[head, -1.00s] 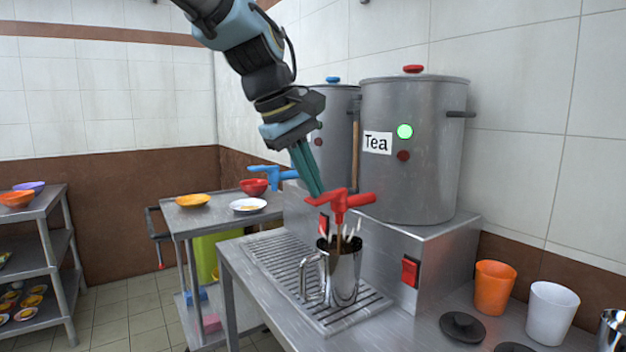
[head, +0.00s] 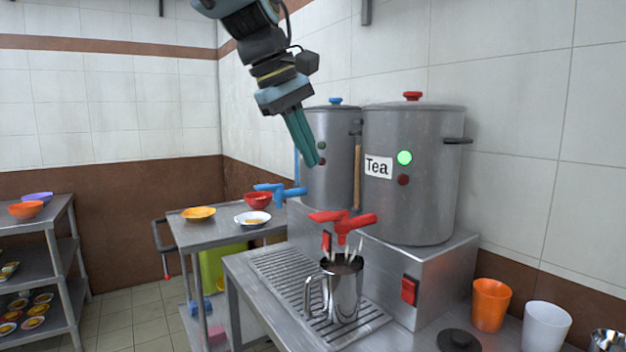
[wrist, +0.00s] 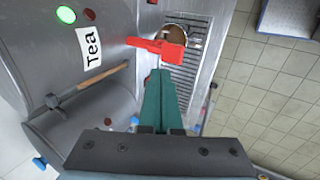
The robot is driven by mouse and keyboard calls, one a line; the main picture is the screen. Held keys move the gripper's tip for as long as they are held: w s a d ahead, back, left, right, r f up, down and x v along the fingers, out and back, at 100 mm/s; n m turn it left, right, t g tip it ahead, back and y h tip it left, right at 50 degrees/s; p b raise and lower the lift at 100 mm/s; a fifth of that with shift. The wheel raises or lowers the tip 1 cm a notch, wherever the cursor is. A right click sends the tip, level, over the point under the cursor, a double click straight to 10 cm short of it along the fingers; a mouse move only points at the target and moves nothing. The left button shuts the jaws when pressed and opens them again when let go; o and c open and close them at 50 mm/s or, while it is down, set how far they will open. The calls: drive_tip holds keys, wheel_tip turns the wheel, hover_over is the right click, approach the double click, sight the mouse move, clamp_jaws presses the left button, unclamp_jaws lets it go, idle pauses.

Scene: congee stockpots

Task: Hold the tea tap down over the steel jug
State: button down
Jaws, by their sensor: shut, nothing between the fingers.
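The red tea tap (head: 344,222) sticks out below the large steel pot labelled Tea (head: 412,185). The steel jug (head: 344,293) stands upright on the slatted drip tray under the tap. Dark liquid and light streaks show at its mouth, and no stream falls from the tap. My gripper (head: 314,163) is shut and empty, above and to the left of the tap, clear of it. In the wrist view the green fingers (wrist: 165,75) point toward the red tap (wrist: 158,47), and the jug's dark round mouth (wrist: 174,36) shows partly behind it.
A second pot (head: 328,180) with a blue tap (head: 278,192) stands to the left. Orange (head: 491,304) and white cups (head: 546,326) stand at right. The drip tray (head: 282,278) is bare left of the jug.

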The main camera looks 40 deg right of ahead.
drive_tip(key=shift+a+r, duration=0.2)
drive_tip(key=shift+r, duration=0.85)
drive_tip(key=shift+a+r, duration=0.15)
drive_tip(key=shift+r, duration=0.85)
